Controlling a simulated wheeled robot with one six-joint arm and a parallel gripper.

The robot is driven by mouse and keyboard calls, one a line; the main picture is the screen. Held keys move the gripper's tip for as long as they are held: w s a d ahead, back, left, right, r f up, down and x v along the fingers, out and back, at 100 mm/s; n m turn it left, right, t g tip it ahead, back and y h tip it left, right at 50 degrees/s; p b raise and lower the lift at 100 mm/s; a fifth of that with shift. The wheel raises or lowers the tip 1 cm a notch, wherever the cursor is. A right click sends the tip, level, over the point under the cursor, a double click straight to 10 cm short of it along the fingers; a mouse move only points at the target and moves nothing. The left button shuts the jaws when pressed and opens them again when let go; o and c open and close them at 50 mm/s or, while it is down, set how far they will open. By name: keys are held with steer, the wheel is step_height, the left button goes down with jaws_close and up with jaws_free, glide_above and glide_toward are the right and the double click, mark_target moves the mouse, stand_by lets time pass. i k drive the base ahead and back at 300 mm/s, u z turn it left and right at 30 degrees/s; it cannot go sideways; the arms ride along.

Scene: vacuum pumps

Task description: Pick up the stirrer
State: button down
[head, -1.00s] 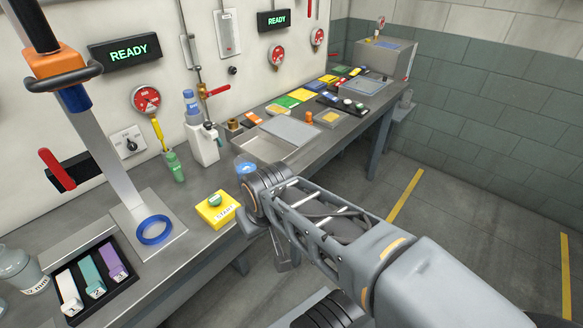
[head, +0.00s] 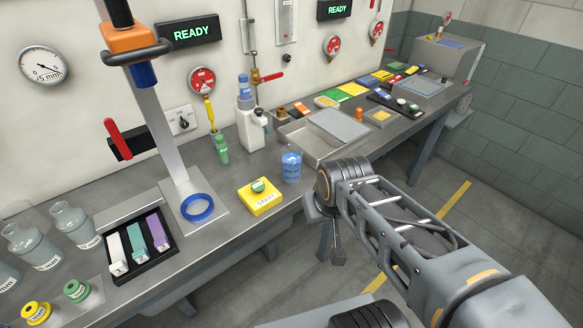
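No object in the head view is plainly marked as a stirrer. A thin yellow-handled tool (head: 209,110) stands upright near the wall below a red gauge, its lower end close to a green bottle (head: 222,150); it may be the stirrer, but I cannot be sure. My gripper (head: 325,228) points down beside the front edge of the bench, right of a yellow START box (head: 260,198) and well apart from the yellow-handled tool. Its fingers are small and partly hidden by my wrist, so I cannot tell how far apart they are. I see nothing held in it.
A clear vessel with blue contents (head: 291,167) stands near the bench edge, close to my wrist. A white bottle (head: 249,130) stands behind it. A stand with a blue ring (head: 197,208), a black rack (head: 142,262) and glass bottles (head: 75,226) are left. Bare floor lies right.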

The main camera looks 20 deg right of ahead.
mark_target(208, 104)
steer(key=z, duration=0.3)
steer(key=k, duration=0.35)
steer(key=z, duration=0.85)
steer(key=i, duration=0.3)
steer(key=u, duration=1.25)
steer(key=i, duration=0.95)
steer(key=u, duration=1.05)
